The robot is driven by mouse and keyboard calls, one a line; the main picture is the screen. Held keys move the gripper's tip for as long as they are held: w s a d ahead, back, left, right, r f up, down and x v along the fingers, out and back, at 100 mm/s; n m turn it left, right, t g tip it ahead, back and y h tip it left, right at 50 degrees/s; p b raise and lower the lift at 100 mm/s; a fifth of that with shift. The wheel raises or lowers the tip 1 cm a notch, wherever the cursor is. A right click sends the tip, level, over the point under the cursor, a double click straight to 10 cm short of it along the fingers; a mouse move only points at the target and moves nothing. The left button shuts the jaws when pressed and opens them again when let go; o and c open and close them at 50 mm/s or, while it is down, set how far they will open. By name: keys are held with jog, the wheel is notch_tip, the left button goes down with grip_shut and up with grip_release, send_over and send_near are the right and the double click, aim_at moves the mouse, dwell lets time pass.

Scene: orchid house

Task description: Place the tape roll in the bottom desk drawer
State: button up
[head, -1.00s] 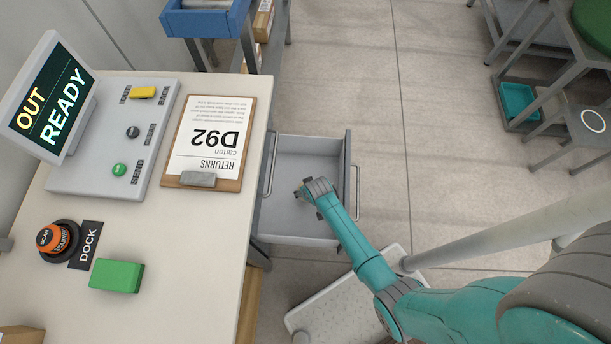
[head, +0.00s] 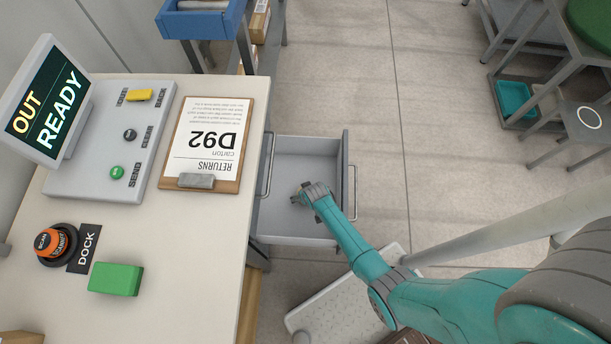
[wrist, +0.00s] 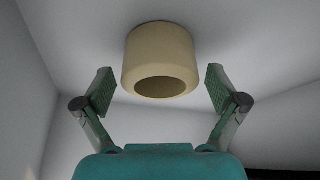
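The tape roll (wrist: 160,62) is a beige ring with a wide hole, seen in the wrist view against the pale floor of the open desk drawer (wrist: 262,62). My gripper (wrist: 160,92) is open. Its two green fingers stand apart on either side of the roll's near end, with a gap on both sides. In the head view the drawer (head: 306,158) is pulled out below the desk top, and my gripper (head: 299,198) reaches down into it. The roll is hard to make out there, mostly hidden by the gripper.
The desk top (head: 150,240) left of the drawer holds a clipboard (head: 186,160), a control panel with a screen, a green block (head: 116,279) and an orange-topped scanner button.

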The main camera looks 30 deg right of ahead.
dwell(0.3)
jog(key=v, duration=1.2)
jog(key=shift+r, duration=0.2)
jog(key=s+a+r+n+t, duration=0.1)
jog(key=s+r+t, duration=0.1)
jog(key=s+r, duration=0.45)
jog(key=s+a+r+t, duration=0.1)
jog(key=s+r+t, duration=0.25)
jog(key=s, duration=0.55)
jog(key=s+r+t, duration=0.1)
jog(key=s+r, duration=0.3)
jog(key=r, duration=0.5)
jog(key=s+a+r+t, duration=0.1)
jog(key=s+r+t, duration=0.1)
jog(key=r, duration=0.7)
jog(key=s+r+t, duration=0.2)
jog(key=s+r, duration=0.3)
jog(key=r, duration=0.4)
jog(key=shift+s+r+n+y, duration=0.25)
jog(key=shift+s+n+y, duration=0.05)
jog(key=shift+n, duration=0.1)
jog(key=shift+a, duration=0.15)
